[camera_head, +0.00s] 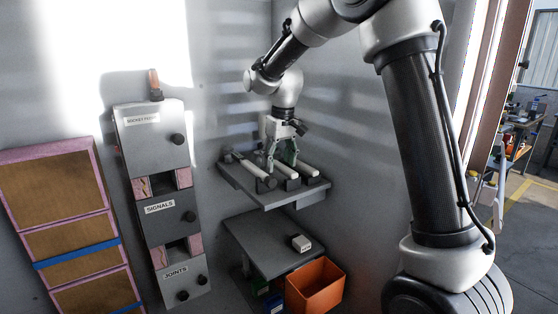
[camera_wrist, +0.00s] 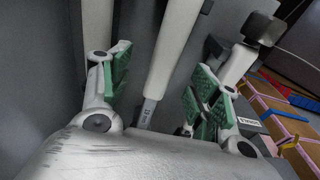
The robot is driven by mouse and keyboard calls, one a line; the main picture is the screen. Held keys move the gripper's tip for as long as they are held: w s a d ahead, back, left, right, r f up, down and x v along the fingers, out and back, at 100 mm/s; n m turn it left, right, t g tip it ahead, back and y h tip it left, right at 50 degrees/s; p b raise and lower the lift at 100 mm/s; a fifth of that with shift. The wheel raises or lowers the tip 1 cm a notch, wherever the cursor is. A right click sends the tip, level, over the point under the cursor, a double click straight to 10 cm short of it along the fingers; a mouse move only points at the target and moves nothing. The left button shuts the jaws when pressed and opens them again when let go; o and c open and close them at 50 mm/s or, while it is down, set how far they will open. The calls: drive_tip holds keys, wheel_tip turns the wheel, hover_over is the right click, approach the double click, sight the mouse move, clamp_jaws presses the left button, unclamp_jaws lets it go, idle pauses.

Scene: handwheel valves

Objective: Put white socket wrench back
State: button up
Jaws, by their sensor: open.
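Several white bar-shaped tools, which look like socket wrenches, lie side by side in dark holders on the upper shelf (camera_head: 262,194). In the head view one white bar (camera_head: 247,168) is at the left and another (camera_head: 303,170) at the right. My gripper (camera_head: 281,166) points down over the middle of the row. In the wrist view my gripper (camera_wrist: 155,95) is open, its green pads apart on either side of a white bar (camera_wrist: 172,50). Another white bar (camera_wrist: 97,25) is by the left finger. A third (camera_wrist: 237,66), with a dark head, is beyond the right finger. I cannot tell whether the fingers touch any bar.
A grey labelled panel (camera_head: 150,140) with black knobs and brown pink-edged boards (camera_head: 52,195) are at the left. Grey walls close in behind the shelves.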

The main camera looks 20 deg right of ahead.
drive_tip(key=shift+r, duration=0.1)
idle(0.5)
drive_tip(key=shift+s+d+r, duration=0.1)
drive_tip(key=shift+s+r, duration=0.05)
drive_tip(key=shift+r, duration=1.3)
drive_tip(key=shift+s+d+r, duration=0.1)
drive_tip(key=shift+s+r, duration=0.05)
drive_tip(key=shift+r, duration=1.3)
wheel_tip(320, 180, up, 12)
drive_tip(key=s, duration=0.1)
drive_tip(key=s+d+f+m+t, duration=0.1)
drive_tip(key=s+d+f, duration=0.2)
drive_tip(key=s, duration=0.7)
drive_tip(key=s+d+f+m+t, duration=0.1)
drive_tip(key=s+d+f, duration=0.3)
drive_tip(key=s, duration=0.7)
drive_tip(key=s+d+f+m+t, duration=0.1)
drive_tip(key=s+d+f, duration=0.3)
drive_tip(key=s+d, duration=0.3)
drive_tip(key=s, duration=0.4)
drive_tip(key=shift+s+d+m+h, duration=0.15)
drive_tip(key=shift+d+m+h, duration=0.05)
drive_tip(key=shift+m+h, duration=0.1)
